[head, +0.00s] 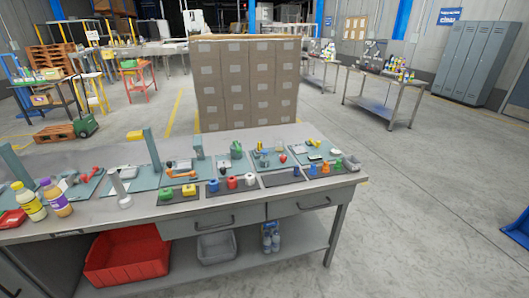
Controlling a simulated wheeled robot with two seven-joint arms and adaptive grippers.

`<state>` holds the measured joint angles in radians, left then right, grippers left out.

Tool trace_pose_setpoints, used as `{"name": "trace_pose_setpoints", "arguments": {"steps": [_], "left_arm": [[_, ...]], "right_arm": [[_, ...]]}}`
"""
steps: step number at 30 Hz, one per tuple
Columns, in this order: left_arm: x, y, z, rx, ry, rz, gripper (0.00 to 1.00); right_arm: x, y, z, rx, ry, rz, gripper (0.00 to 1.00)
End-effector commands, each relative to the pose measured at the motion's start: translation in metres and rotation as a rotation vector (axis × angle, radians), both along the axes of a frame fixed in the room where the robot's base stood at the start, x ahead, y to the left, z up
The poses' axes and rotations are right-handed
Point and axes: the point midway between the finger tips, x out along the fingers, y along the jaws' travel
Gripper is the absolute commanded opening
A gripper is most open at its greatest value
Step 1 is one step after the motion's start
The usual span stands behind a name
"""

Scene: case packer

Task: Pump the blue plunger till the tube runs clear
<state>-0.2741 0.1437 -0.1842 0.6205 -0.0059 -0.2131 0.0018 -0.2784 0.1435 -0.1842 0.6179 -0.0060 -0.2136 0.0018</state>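Small blue pieces stand on dark mats along the front of the workbench (150,215). One blue piece (213,185) is near the middle, beside red and white ones. Another blue piece (312,170) is farther right, beside an orange one. They are too small to tell which, if any, is the plunger. I cannot make out a tube for certain. Neither of my grippers is in view.
Two bottles (58,200) stand at the bench's left end. A red bin (127,257) and a grey bin (217,247) sit on the lower shelf. A tall stack of cartons (248,80) stands behind the bench.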

Motion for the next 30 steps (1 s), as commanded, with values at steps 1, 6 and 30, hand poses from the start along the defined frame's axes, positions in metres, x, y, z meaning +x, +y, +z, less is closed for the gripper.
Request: {"name": "trace_pose_setpoints", "arguments": {"steps": [1, 6, 30], "left_arm": [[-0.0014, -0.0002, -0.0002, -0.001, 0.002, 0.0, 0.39], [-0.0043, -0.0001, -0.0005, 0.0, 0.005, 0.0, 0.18], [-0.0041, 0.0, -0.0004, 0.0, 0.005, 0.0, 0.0]], "right_arm": [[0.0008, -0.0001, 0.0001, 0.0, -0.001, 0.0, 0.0], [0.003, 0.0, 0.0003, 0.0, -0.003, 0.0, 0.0], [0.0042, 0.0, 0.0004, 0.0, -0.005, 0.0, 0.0]]}}
